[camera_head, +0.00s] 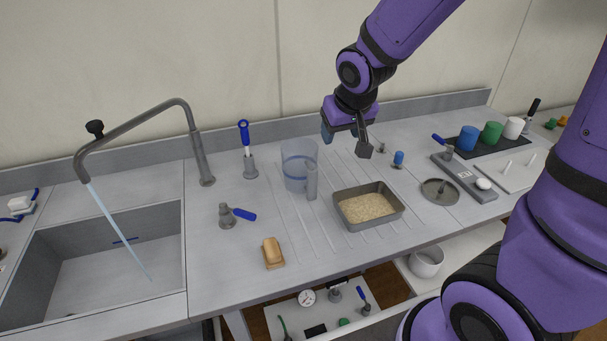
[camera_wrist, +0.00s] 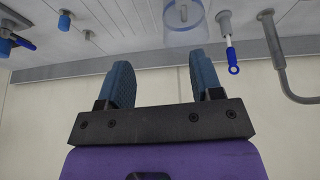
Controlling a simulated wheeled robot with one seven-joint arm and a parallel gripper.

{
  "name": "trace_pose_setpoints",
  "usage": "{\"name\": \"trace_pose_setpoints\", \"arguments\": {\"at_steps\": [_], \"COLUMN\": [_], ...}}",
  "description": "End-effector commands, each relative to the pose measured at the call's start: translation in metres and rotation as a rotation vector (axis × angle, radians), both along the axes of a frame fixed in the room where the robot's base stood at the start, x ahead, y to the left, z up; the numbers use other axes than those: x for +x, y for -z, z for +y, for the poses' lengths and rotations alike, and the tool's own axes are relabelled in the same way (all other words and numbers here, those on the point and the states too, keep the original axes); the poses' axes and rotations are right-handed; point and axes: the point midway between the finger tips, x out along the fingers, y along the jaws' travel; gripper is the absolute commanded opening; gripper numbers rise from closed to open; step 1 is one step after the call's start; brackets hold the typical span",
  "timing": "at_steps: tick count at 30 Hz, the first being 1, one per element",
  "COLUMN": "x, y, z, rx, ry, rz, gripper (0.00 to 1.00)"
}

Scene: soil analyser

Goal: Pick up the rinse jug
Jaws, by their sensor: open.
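The rinse jug (camera_head: 296,172) is a clear, bluish, upright vessel with a pale handle on its front right side. It stands on the counter behind and left of the sand tray. My gripper (camera_head: 346,142) is open and empty, above the counter to the right of the jug and apart from it. In the wrist view the jug (camera_wrist: 182,14) shows at the top edge, partly cut off, beyond the open fingers of my gripper (camera_wrist: 160,70).
A metal tray of sand (camera_head: 348,217), a blue-handled brush in a holder (camera_head: 250,168), a blue-handled tool (camera_head: 228,216) and a wooden brush (camera_head: 272,252) surround the jug. The sink (camera_head: 60,236) with running tap (camera_head: 155,105) is left. A grooved draining area lies around the jug.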

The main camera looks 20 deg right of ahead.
Motion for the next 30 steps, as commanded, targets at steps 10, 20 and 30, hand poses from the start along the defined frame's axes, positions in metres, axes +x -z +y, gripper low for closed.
{"name": "trace_pose_setpoints", "arguments": {"at_steps": [10,20,30], "x": [0.031,0.042,0.054], "y": [0.076,0.105,0.134], "z": [0.028,0.033,0.033], "rx": [0.033,0.038,0.040], "ry": [-0.043,-0.050,-0.047], "rz": [0.030,0.034,0.031], "gripper": [0.60,0.60,0.60]}}
